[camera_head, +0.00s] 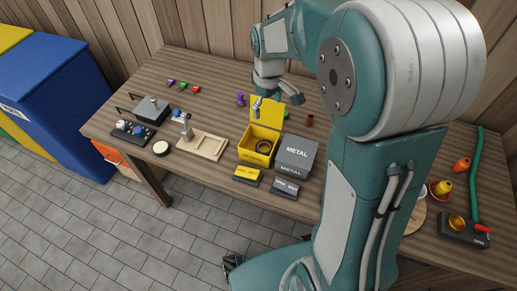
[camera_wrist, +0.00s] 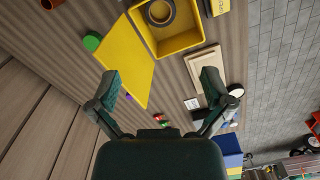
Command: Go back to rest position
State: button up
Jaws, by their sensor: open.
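My gripper (camera_head: 278,103) hangs above the back of the workbench (camera_head: 205,92), near the raised lid of a yellow box (camera_head: 246,153). Its two fingers are spread apart and hold nothing. In the wrist view my gripper (camera_wrist: 160,84) is also open, its fingers on either side of a gap through which the bench top shows. The yellow lid (camera_wrist: 128,62) lies just beyond the left finger there. My arm is bent and covers part of the bench's right side in the head view.
A dark ring (camera_head: 264,147) lies inside the yellow box. A grey METAL box (camera_head: 296,152) stands right beside it. A wooden tray (camera_head: 203,145) and a black switch panel (camera_head: 133,134) are to the left. A green hose (camera_head: 474,165) and cups lie far right.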

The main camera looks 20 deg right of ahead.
dwell(0.3)
jog(key=s+r+m+t, duration=0.2)
jog(key=s+r, duration=0.3)
jog(key=s, duration=0.5)
jog(key=s+r+m+t, duration=0.3)
jog(key=s+r, duration=0.3)
jog(key=s, duration=0.4)
jog(key=shift+s+a+m+t, duration=0.2)
jog(key=shift+m+t, duration=0.1)
jog(key=shift+m, duration=0.4)
